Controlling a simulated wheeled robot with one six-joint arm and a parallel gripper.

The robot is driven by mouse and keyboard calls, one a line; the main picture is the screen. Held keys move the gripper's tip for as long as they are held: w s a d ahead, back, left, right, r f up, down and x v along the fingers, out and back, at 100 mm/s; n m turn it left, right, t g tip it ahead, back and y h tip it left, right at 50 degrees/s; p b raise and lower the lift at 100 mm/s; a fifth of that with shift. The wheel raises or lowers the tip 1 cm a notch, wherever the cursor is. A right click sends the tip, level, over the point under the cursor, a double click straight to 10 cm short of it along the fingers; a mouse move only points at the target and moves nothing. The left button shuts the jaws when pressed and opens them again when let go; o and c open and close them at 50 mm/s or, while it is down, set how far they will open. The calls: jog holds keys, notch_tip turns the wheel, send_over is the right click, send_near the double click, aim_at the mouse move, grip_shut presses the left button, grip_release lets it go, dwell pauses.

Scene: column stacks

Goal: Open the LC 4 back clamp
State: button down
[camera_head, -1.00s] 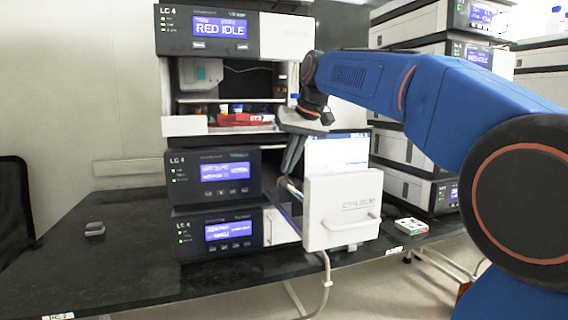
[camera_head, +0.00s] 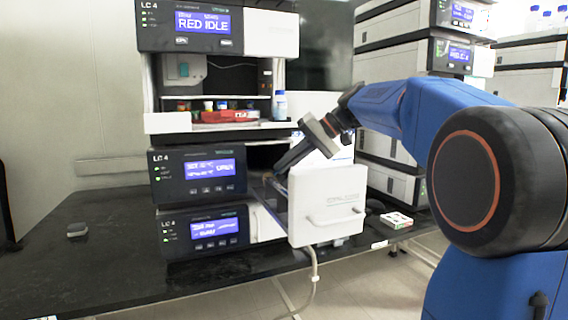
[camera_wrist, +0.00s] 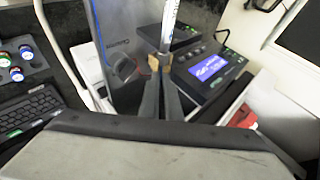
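The LC 4 stack stands on the dark bench, and its column drawer (camera_head: 325,203) is pulled out. In the camera_head view my gripper (camera_head: 282,168) slants down and left into the drawer from behind its white front. In the camera_wrist view my gripper (camera_wrist: 162,76) has its two dark fingers close together. Their tips are at a brass-coloured fitting (camera_wrist: 160,62) on the end of a pale printed column (camera_wrist: 170,22). I cannot tell whether they grip anything. The back clamp is not clearly distinguishable; the fingers and drawer front hide that area.
The upper unit's open bay holds a red tray (camera_head: 230,116) and a small bottle (camera_head: 280,105). Its display (camera_head: 203,23) reads RED IDLE. A small box (camera_head: 396,220) lies at the bench's right edge. A grey object (camera_head: 77,230) lies left, with clear bench around it.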

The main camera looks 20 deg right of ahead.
jog(key=shift+f, duration=0.15)
jog(key=c, duration=2)
grip_release()
jog(key=v, duration=1.7)
jog(key=shift+d, duration=0.25)
